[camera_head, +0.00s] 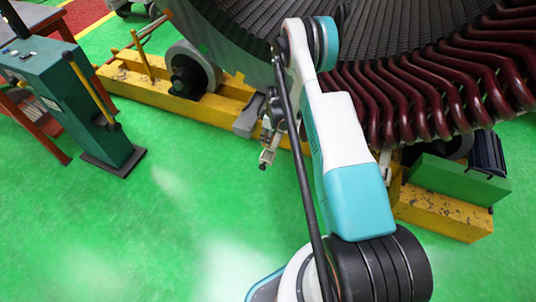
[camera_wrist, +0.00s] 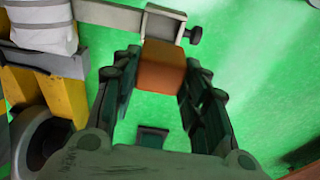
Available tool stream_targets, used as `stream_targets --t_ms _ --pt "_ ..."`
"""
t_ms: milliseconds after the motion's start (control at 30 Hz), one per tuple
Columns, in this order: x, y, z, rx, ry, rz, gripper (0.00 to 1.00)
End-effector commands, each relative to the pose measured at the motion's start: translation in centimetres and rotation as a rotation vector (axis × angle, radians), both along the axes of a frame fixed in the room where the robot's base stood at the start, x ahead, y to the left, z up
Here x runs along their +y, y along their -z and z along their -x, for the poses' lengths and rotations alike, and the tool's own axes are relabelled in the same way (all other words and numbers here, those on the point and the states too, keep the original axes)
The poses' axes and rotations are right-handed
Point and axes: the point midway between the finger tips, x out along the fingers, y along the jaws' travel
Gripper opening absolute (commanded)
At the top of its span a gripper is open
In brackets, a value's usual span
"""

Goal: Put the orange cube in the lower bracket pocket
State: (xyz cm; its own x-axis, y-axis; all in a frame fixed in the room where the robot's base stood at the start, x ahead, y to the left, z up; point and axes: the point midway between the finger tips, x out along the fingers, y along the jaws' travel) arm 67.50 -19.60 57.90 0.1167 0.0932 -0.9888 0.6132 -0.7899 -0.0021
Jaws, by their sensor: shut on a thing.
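The orange cube (camera_wrist: 161,70) is between the two dark green fingers of my gripper (camera_wrist: 160,62) in the wrist view, and the gripper is shut on it. A pale grey bracket (camera_wrist: 115,17) with a squarish pocket frame (camera_wrist: 165,22) and a black knob (camera_wrist: 196,35) is just beyond the cube. The cube's far edge meets the frame in the picture; I cannot tell whether they touch or whether the cube is partly inside. In the head view the bracket end (camera_head: 267,157) shows small beside my arm; the cube cannot be made out there.
A yellow beam (camera_head: 150,92) with a roller (camera_head: 190,72) runs under the large stator (camera_head: 385,50) with its dark red coils. A green console (camera_head: 90,105) stands at left. Green floor (camera_head: 170,215) is clear in front.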

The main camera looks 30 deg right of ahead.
Motion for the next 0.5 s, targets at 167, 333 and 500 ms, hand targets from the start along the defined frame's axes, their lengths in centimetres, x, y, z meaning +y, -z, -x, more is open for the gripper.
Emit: stream_targets --t_ms 167,333,500 --pt "0.0 4.7 0.0 0.0 0.0 0.0 0.13" --pt "0.0 7.0 0.0 0.0 0.0 0.0 0.13" --pt "0.0 7.7 0.0 0.0 0.001 0.0 0.13"
